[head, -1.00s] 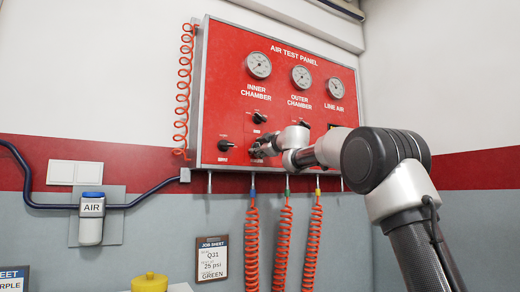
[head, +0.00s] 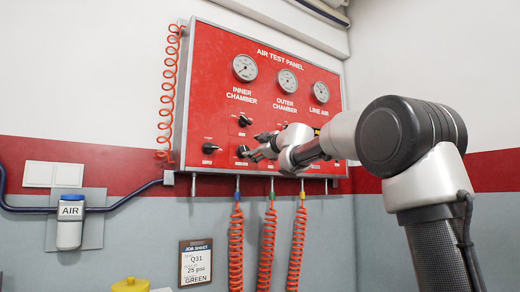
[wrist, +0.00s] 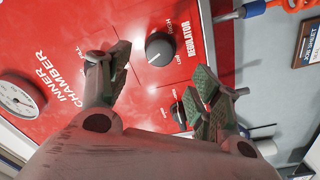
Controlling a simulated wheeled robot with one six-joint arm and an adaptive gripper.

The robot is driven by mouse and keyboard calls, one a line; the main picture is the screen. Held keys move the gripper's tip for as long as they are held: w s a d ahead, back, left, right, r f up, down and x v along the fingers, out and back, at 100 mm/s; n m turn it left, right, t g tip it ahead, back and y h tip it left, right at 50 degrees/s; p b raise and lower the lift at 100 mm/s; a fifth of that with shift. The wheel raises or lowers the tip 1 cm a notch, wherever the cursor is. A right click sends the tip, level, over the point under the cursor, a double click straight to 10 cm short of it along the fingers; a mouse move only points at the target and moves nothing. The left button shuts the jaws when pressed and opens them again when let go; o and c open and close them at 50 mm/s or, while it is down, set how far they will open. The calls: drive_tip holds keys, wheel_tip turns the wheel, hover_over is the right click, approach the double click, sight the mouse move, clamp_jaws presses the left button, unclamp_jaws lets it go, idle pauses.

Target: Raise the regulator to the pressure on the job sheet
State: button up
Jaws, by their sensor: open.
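The black regulator knob (head: 243,151) is low on the red air test panel (head: 225,95). In the wrist view the regulator knob (wrist: 160,48) has a white pointer mark and the word REGULATOR beside it. My gripper (head: 264,146) is open and empty, in front of the panel just right of the knob. In the wrist view its fingers (wrist: 166,86) are spread, with the knob apart from them. The job sheet (head: 195,264) reads Q31, 25 psi, GREEN. The inner chamber gauge (head: 245,68) is too small to read.
A supply knob (head: 211,147) and a fill knob (head: 243,120) are close to the regulator. Orange coiled hoses (head: 268,245) hang below the panel. An air unit (head: 70,222) is on the wall at left, and a yellow container (head: 130,285) is at the bottom edge.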

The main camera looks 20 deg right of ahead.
drive_tip(key=shift+v, duration=1.8)
drive_tip(key=shift+o, duration=0.2)
